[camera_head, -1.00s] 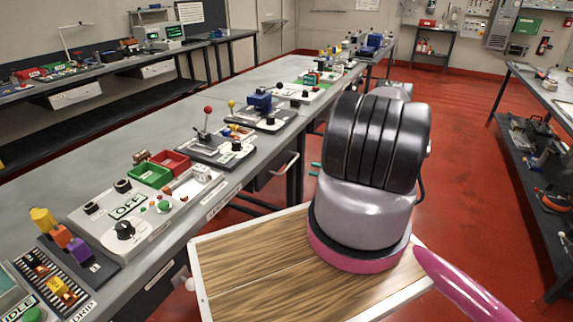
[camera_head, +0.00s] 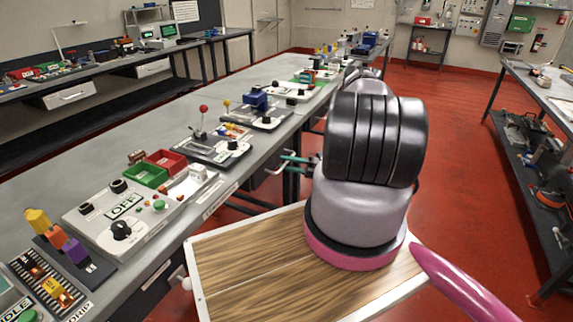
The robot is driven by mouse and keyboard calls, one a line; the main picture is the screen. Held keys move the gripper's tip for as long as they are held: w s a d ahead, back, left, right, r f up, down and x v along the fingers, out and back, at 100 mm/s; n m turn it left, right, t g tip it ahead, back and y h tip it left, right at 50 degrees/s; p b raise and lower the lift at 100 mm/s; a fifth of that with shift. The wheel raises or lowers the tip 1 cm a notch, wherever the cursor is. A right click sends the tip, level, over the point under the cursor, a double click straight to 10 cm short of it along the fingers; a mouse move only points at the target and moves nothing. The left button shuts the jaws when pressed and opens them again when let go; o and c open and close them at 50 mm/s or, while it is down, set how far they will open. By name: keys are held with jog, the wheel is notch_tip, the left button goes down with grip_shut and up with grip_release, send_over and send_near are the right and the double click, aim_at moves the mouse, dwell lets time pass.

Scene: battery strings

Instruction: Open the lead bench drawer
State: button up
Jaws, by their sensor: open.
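A dark drawer (camera_head: 258,177) with a pale bar handle (camera_head: 274,168) sits under the front edge of the long grey bench. I cannot read which drawer is the lead one. My gripper (camera_head: 290,163) shows as small teal fingers just left of my arm. The fingers are open and at the right end of the handle. I cannot tell whether they are around it or touching it. My arm hides the gripper's body. The drawer looks shut.
The bench top (camera_head: 238,89) carries several panels, levers, a green bin (camera_head: 147,174) and a red bin (camera_head: 166,161). A second bench (camera_head: 548,98) stands at the right. Red floor (camera_head: 462,175) lies clear between them.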

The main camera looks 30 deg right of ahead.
grip_shut()
dwell(1.4)
